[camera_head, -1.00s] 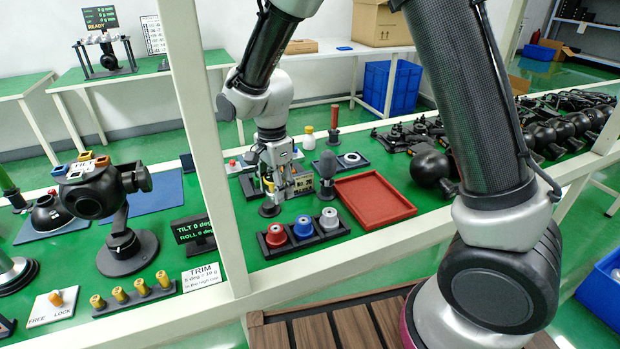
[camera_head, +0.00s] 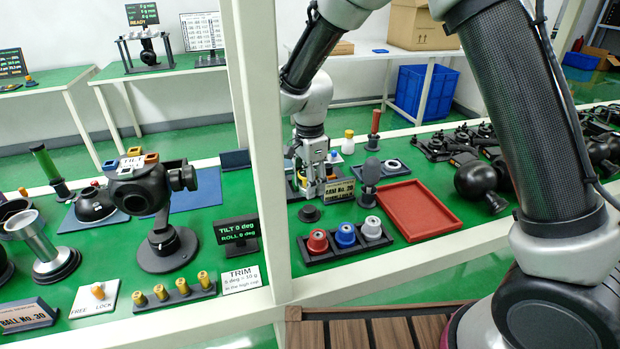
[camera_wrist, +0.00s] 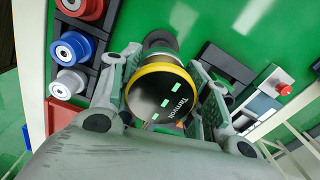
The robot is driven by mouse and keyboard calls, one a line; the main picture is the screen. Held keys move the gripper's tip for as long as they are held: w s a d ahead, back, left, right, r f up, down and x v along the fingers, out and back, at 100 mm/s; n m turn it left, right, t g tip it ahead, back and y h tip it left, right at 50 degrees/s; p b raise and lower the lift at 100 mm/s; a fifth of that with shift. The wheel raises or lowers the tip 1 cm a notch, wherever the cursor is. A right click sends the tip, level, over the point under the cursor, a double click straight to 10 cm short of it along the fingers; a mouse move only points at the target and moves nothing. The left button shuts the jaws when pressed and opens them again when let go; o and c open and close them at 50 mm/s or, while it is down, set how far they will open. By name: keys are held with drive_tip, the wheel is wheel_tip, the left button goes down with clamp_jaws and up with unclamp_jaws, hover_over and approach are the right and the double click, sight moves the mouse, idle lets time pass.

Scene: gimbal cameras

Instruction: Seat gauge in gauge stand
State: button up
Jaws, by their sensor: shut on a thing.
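The gauge (camera_wrist: 163,95) is a round dark disc with a yellow rim, green marks and lettering on its face. My gripper (camera_wrist: 160,98) is shut on it, one finger on each side, in the wrist view. In the head view my gripper (camera_head: 306,188) is over the green bench, behind the row of coloured cups; the gauge is too small there to make out well. A low dark round piece (camera_head: 309,213), perhaps the gauge stand, is on the bench just in front of my gripper. A dark round piece (camera_wrist: 160,42) shows partly behind the gauge; the gauge hides the rest.
A black rack with red, blue and grey cups (camera_head: 345,236) is at the front. A red tray (camera_head: 420,208) and a dark upright knob (camera_head: 370,178) are to the right. A sign (camera_head: 340,190) stands beside my gripper. A white post (camera_head: 258,140) rises at left.

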sight(310, 208)
drive_tip(key=shift+f, duration=2.3)
drive_tip(key=shift+f, duration=1.2)
drive_tip(key=o, duration=1.3)
drive_tip(key=shift+c, duration=0.2)
wheel_tip(310, 208, up, 12)
